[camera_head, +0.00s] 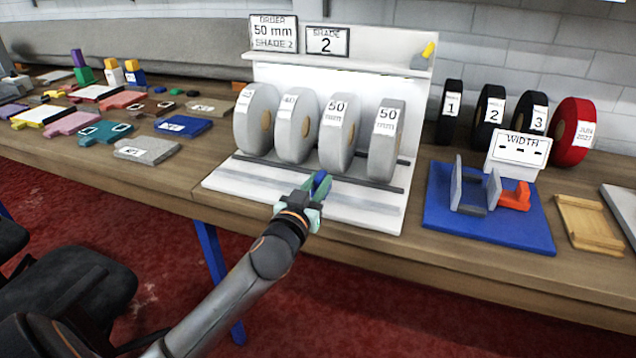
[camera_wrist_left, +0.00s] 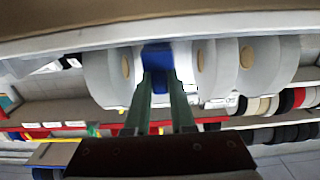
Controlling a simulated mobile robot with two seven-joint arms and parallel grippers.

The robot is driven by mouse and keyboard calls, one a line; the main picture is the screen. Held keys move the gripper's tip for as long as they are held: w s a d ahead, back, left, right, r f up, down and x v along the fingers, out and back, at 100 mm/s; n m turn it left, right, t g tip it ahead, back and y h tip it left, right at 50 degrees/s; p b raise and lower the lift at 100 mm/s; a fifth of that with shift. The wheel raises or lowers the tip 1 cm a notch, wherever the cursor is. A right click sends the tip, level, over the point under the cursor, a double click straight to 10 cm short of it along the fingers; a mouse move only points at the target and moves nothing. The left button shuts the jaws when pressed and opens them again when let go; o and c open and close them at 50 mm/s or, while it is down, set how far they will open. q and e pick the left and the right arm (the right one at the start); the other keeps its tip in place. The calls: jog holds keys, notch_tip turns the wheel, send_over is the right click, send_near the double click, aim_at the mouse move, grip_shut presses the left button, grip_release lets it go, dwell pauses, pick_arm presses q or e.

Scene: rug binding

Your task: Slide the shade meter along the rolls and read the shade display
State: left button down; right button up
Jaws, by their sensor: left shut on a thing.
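My left gripper (camera_head: 317,187) is in front of the rolls, near the middle ones, and is shut on a small blue block, seemingly the shade meter (camera_head: 320,177). In the left wrist view the blue block (camera_wrist_left: 157,57) sits between the green fingertips, close to the roll faces. Whether it touches a roll is unclear. My right gripper is out of view.
An order card (camera_head: 273,33) reads "50 mm SHADE 2". To the right are numbered black rolls (camera_head: 489,112), a red roll (camera_head: 572,130), and a blue base (camera_head: 487,225) with a "WIDTH" display. Colored sample pieces (camera_head: 184,127) lie left. The stand's front strip is mostly clear.

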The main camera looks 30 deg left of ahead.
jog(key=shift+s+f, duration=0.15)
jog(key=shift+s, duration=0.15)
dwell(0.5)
pick_arm(q)
jog(key=shift+d, duration=0.15)
jog(key=d, duration=0.3)
jog(key=w+d, duration=0.1)
jog(key=d, duration=0.2)
jog(key=w+d+b, duration=0.1)
jog(key=d, duration=0.2)
jog(key=shift+w+d+f, duration=0.15)
jog(key=shift+w+d, duration=0.15)
jog(key=shift+d, duration=0.45)
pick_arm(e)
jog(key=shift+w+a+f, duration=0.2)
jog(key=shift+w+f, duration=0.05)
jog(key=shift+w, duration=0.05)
pick_arm(q)
jog(key=c, duration=0.8)
grip_release()
jog(key=shift+o, duration=0.2)
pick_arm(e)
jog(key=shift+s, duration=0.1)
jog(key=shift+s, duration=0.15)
